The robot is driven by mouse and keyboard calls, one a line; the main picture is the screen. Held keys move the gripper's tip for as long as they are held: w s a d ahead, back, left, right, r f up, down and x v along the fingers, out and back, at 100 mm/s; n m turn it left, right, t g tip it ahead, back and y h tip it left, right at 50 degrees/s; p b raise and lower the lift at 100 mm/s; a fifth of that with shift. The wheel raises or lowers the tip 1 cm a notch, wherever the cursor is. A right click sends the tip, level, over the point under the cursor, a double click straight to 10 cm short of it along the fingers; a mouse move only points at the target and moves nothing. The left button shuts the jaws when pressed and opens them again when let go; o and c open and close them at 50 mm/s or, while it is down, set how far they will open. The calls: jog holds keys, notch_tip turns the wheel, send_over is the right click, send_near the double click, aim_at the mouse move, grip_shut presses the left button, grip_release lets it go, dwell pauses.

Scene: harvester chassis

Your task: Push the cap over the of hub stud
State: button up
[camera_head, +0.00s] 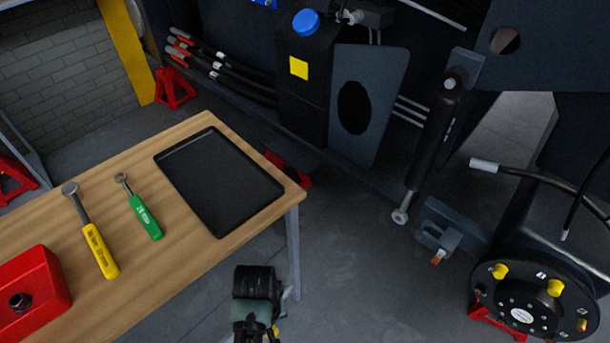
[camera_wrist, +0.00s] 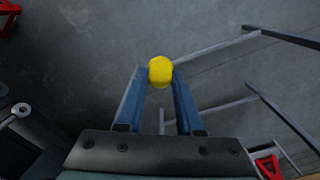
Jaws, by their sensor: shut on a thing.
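A small round yellow cap (camera_wrist: 160,70) is held between the two blue fingertips of my gripper (camera_wrist: 160,78) in the wrist view, above the grey floor. The black hub (camera_head: 488,302) is at the lower right of the head view, well apart from my gripper. Yellow caps (camera_head: 556,287) sit on several points of its face. I cannot make out clearly which stud is bare.
A cylinder (camera_head: 433,140) and bracket (camera_head: 438,232) hang left of the hub. Floor between table and hub is clear.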

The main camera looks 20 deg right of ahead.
jog(key=s+f, duration=0.6)
jog(key=shift+w, duration=0.1)
dwell(0.5)
